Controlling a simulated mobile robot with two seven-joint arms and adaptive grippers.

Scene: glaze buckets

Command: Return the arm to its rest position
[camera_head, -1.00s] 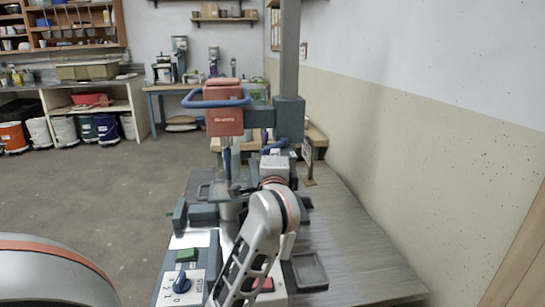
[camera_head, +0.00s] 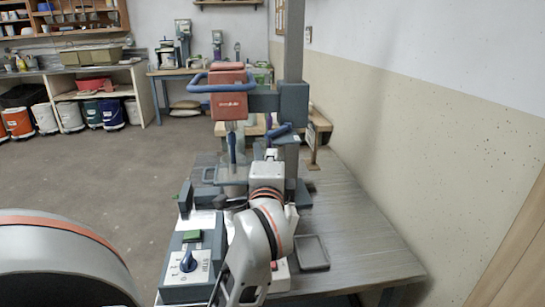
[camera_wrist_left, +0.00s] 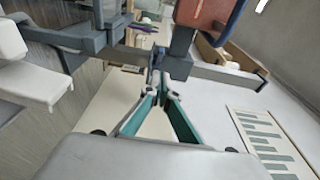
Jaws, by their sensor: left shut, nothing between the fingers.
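My left arm reaches up the middle of the head view, in front of the mixer. Its left gripper (camera_head: 270,154) points away from me, near the mixer's column, and its fingers are small there. In the left wrist view the fingers (camera_wrist_left: 158,84) come together at the tips with nothing between them. The mixer's red head (camera_head: 226,97) with its blue handle hangs above and to the left of the gripper. The red head also shows at the top of the left wrist view (camera_wrist_left: 207,14). My right gripper is not in view.
The mixer's grey column (camera_head: 293,135) rises close beside the gripper. A shallow grey tray (camera_head: 311,253) lies on the table (camera_head: 365,245), whose right part is clear. A wall (camera_head: 420,140) runs along the right.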

